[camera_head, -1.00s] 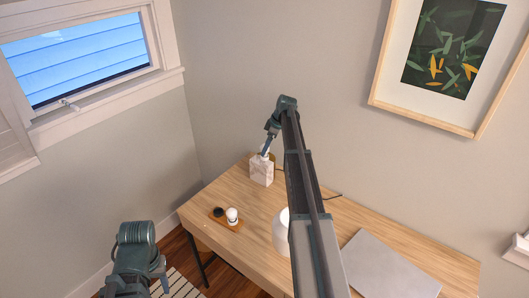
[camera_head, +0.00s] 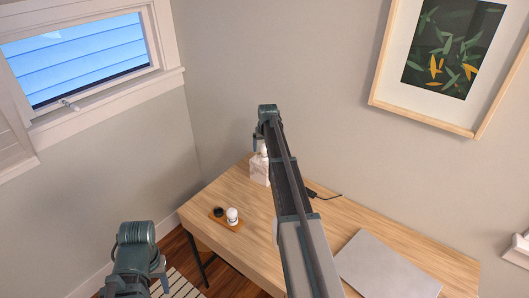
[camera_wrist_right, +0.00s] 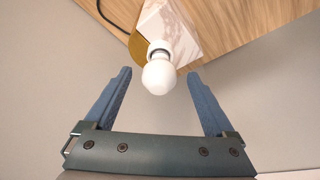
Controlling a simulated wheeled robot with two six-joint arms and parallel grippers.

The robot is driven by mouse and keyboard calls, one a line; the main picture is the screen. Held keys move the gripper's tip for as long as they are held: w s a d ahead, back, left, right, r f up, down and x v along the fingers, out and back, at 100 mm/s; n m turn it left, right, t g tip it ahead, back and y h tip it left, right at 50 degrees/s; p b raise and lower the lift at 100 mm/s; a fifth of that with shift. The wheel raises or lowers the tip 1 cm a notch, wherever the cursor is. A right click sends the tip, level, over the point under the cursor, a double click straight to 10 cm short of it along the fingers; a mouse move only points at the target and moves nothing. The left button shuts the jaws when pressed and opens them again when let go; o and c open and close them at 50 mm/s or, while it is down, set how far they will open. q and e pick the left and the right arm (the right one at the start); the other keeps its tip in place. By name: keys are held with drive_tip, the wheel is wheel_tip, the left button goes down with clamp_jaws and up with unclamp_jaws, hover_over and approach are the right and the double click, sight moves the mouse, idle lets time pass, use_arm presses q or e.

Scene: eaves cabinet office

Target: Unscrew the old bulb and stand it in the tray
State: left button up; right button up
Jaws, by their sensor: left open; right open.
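The old bulb (camera_wrist_right: 159,77) is white and round, seated in a white socket on the marble-look lamp base (camera_wrist_right: 172,28) in the right wrist view. The base also shows in the head view (camera_head: 259,171), partly behind my right arm. My right gripper (camera_wrist_right: 160,73) is open, with one finger on each side of the bulb and a visible gap to both. The small wooden tray (camera_head: 238,228) lies at the desk's left end; another white bulb (camera_head: 232,215) stands on it beside a dark round piece (camera_head: 218,211). My left gripper (camera_head: 160,287) is open, low at the left, away from the desk.
The wooden desk (camera_head: 340,215) has a flat grey panel (camera_head: 386,266) at its right. My arm covers much of the desk's middle. The wall is close behind the lamp.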

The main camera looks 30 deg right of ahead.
drive_tip(key=m, duration=0.1)
drive_tip(key=m+h, duration=0.1)
drive_tip(key=m, duration=0.2)
drive_tip(key=shift+w+a+g, duration=0.1)
drive_tip(key=shift+w+g, duration=0.15)
drive_tip(key=shift+g, duration=0.15)
drive_tip(key=m+g+h, duration=0.1)
drive_tip(key=m, duration=0.3)
drive_tip(key=shift+w, duration=0.2)
drive_tip(key=m+g, duration=0.1)
drive_tip(key=m, duration=0.4)
drive_tip(key=shift+w+a+g+h, duration=0.1)
drive_tip(key=shift+w+g+h, duration=0.1)
drive_tip(key=shift+g+h, duration=0.15)
drive_tip(key=m+g, duration=0.1)
drive_tip(key=m, duration=0.2)
drive_tip(key=shift+a, duration=0.1)
